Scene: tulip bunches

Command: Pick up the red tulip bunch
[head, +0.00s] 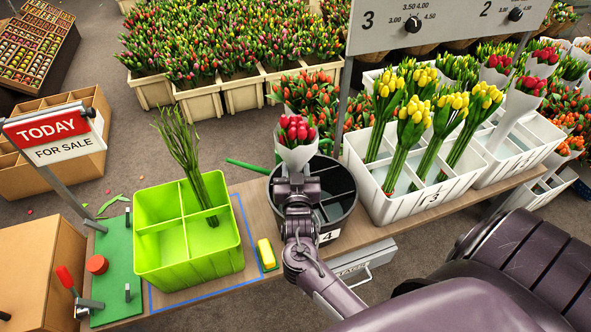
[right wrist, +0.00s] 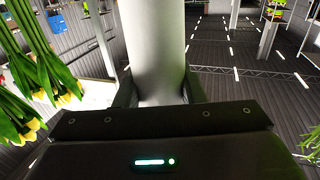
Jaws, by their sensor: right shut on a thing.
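The red tulip bunch (head: 297,130) stands upright in a white paper wrap, at or above the back left of the round black divided bucket (head: 346,206). My right gripper (head: 297,178) is shut on the white wrap, below the flower heads. In the right wrist view the wrap is a pale upright cylinder (right wrist: 158,45) between the fingers (right wrist: 158,92); the blooms are out of frame. My arm hides the bunch's lower end, so I cannot tell whether it is clear of the bucket. My left gripper is not in view.
A white crate (head: 400,207) of yellow tulips stands close right of the bucket. Another white crate (head: 505,165) holds more wrapped red bunches. A lime green divided box (head: 190,250) with bare stems is on the left. A yellow block (head: 266,253) lies between box and bucket.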

